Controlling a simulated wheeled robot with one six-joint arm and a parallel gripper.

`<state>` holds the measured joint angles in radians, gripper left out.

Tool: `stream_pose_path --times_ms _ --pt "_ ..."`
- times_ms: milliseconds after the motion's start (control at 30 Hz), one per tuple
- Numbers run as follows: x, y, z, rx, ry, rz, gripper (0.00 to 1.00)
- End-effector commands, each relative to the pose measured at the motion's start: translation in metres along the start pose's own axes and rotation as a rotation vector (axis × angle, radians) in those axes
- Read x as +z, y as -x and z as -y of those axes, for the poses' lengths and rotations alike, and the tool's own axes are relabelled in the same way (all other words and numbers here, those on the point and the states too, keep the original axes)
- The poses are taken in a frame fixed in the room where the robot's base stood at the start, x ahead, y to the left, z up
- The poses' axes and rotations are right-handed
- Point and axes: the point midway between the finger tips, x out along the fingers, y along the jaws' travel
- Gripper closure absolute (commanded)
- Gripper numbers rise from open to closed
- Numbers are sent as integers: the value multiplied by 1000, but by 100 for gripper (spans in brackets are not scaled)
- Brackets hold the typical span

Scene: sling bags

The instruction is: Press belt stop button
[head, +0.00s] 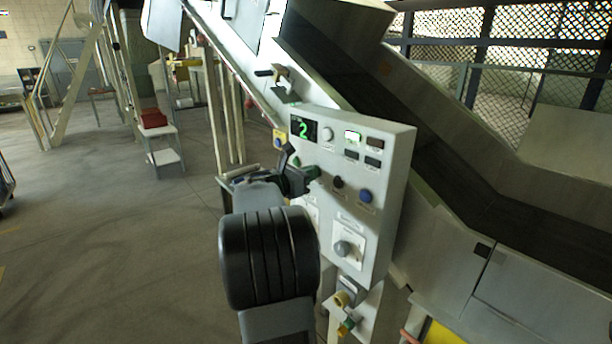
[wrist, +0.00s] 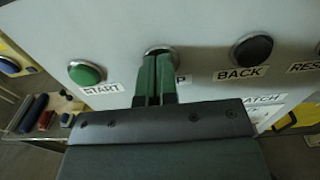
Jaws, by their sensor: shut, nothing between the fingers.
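The control panel (head: 398,165) is a pale box on the conveyor, with a green "2" on its display. In the wrist view, the stop button (wrist: 160,49) shows only as a metal rim behind my fingertips; its label is covered except for a "P". My gripper (wrist: 157,62) has green fingers, shut together and empty, pointing at that button. I cannot tell whether they touch it. The green START button (wrist: 86,73) is to the left and the black BACK button (wrist: 251,50) to the right. In the head view my gripper (head: 313,173) hides the stop button.
A blue button (head: 366,196) and a large grey knob (head: 342,248) sit on the panel. A yellow box (head: 279,137) is at its left edge. The dark conveyor belt (head: 400,135) slopes behind it. A red item (head: 153,119) stands on white steps. The floor at left is open.

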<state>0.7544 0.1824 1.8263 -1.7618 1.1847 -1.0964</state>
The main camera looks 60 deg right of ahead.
Motion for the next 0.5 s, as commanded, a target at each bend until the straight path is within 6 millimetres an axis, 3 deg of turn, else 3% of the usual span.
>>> stream_pose_path --times_ms 167,500 --pt "2 24 4 -1 -3 4 100" --pt "-1 94 4 4 -2 4 100"
